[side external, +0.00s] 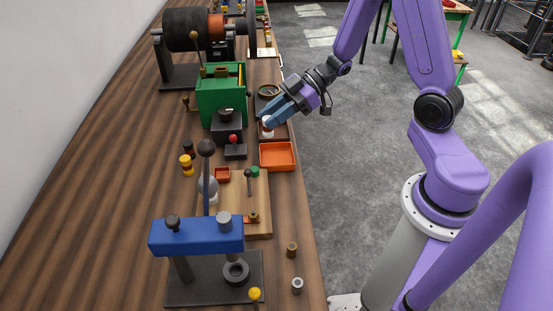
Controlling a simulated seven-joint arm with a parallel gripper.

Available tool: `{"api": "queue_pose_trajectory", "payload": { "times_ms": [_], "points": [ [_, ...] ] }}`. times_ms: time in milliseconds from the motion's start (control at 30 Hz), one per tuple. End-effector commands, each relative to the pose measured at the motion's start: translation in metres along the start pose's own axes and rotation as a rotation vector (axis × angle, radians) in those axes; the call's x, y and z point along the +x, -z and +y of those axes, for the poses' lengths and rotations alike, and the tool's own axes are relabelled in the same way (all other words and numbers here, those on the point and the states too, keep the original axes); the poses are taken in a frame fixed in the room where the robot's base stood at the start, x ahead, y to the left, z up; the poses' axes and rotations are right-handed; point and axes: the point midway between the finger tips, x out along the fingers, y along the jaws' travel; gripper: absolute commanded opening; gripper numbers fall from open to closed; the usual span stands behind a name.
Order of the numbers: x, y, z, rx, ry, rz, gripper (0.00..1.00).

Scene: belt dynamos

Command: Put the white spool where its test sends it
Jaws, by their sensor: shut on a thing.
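My gripper (270,121) is at the bench's right edge, beside the green box (222,98) and beyond the orange tray (264,164). Its blue fingers point down and left and are shut on a small white thing, seemingly the white spool (267,130). The fingers cover much of the spool, and I cannot tell whether it touches the surface below. A dark block (234,151) with a red knob stands to the left of the orange tray.
A blue press (195,238) stands at the near end, beside a wooden board (261,215). Yellow-and-black spools (186,165) stand left. A brown piece (292,250) and grey piece (297,285) stand near the right edge. A large dark drum (186,28) is far back.

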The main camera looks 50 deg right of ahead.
Motion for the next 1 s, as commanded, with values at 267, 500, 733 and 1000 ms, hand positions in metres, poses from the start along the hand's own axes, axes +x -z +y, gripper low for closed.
{"api": "queue_pose_trajectory", "payload": {
  "times_ms": [267, 500, 733, 1000],
  "points": [
    [-0.012, -0.018, -0.008, -0.020, 0.043, 0.000, 0.00],
    [0.002, -0.042, -0.008, -0.021, 0.044, 0.000, 0.00],
    [0.007, -0.052, -0.007, -0.024, 0.042, 0.000, 0.00],
    [0.020, -0.075, -0.008, -0.020, 0.042, 0.000, 0.00]
  ]
}}
